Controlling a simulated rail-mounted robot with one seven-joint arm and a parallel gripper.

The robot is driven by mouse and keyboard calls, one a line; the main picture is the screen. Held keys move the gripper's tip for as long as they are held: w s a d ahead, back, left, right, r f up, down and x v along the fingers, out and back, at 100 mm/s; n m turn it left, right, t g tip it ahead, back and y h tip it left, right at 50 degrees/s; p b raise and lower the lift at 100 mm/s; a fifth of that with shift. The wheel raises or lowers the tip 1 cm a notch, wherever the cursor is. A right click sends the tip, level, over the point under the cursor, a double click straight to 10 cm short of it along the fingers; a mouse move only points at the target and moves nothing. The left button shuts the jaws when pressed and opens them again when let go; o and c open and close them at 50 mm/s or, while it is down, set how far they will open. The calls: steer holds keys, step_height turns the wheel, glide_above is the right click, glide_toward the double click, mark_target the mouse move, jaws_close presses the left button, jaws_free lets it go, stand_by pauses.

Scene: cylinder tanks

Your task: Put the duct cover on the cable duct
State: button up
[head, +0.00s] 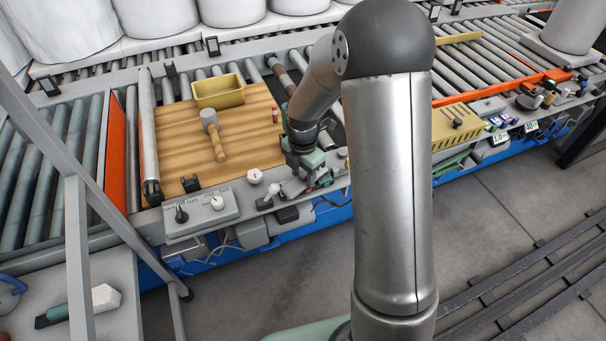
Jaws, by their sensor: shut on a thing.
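My gripper (312,172) is at the near edge of the conveyor, right of the wooden board and among small grey and green fittings. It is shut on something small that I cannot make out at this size. A grey piece (292,188) shows just below and left of the fingers; whether it is held is unclear. I cannot surely pick out the duct cover or the cable duct. A yellow slotted box (452,124) stands right of my arm, partly hidden by it. My arm also hides part of the conveyor edge.
A wooden board (165,130) carries a mallet (213,135) and a yellow bin (218,92). A control box (200,212) with knobs sits at the near edge. A grey frame (78,250) rises at the left. The floor (290,275) before the conveyor is clear.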

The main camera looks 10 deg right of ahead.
mark_target(303, 174)
steer(key=shift+f, duration=0.15)
steer(key=o, duration=1)
step_height(303, 174, up, 12)
steer(key=p, duration=0.3)
steer(key=shift+s+d+r+m+g, duration=0.1)
steer(key=shift+s+r+m, duration=0.6)
steer(key=shift+s+m, duration=3.35)
steer(key=shift+s+d+r+m+g, duration=0.1)
steer(key=shift+s+r+m, duration=0.6)
steer(key=shift+s+m, duration=3.35)
steer(key=shift+s+d+r+m+g, duration=0.1)
steer(key=shift+s+r+m, duration=0.6)
steer(key=shift+s+m, duration=3.35)
